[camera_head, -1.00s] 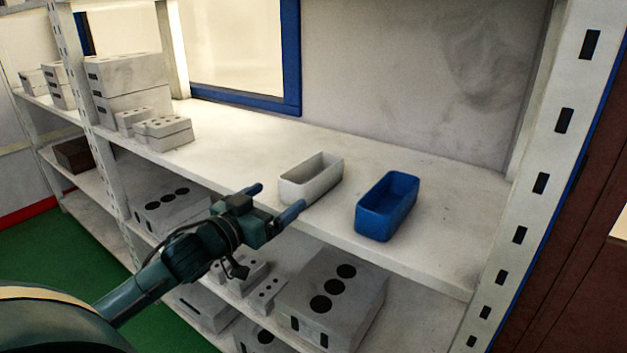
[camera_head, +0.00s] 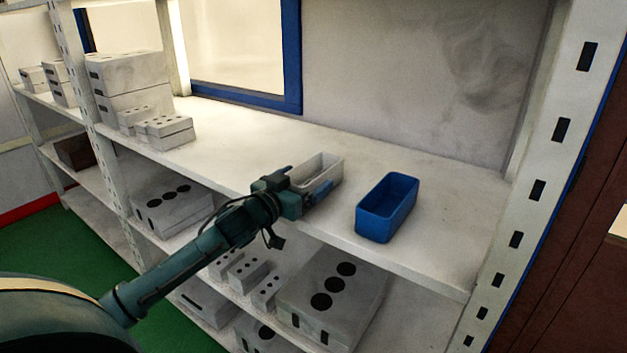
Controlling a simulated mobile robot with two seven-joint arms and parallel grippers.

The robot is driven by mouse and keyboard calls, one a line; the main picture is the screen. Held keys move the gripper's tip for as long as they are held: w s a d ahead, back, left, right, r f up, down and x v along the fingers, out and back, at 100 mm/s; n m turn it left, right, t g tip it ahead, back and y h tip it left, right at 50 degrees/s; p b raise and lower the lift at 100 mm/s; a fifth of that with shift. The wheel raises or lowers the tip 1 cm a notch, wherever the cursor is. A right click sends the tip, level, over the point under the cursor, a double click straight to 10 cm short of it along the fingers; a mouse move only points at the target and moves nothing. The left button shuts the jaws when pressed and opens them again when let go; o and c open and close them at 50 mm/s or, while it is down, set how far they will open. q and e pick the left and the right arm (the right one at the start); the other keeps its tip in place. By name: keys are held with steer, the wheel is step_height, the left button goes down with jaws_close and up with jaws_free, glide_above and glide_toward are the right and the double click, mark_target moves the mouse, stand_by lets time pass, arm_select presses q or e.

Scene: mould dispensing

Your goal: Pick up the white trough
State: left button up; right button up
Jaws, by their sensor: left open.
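The white trough (camera_head: 325,172) is a small open box on the upper shelf, left of the blue trough. My left gripper (camera_head: 305,183) is at its near left end. The gripper is open, with one finger near the trough's left side and the blue-tipped finger along its near right side. The gripper hides the near end of the trough, and I cannot tell whether the fingers touch it. My right gripper is not in view.
A blue trough (camera_head: 387,207) stands on the upper shelf (camera_head: 440,245) to the right. Grey blocks (camera_head: 165,131) stand at the shelf's left. More blocks (camera_head: 332,290) lie on the lower shelf. A perforated white post (camera_head: 540,190) bounds the right side.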

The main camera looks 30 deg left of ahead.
arm_select(q)
steer(key=c, duration=1.1)
steer(key=shift+r, duration=0.1)
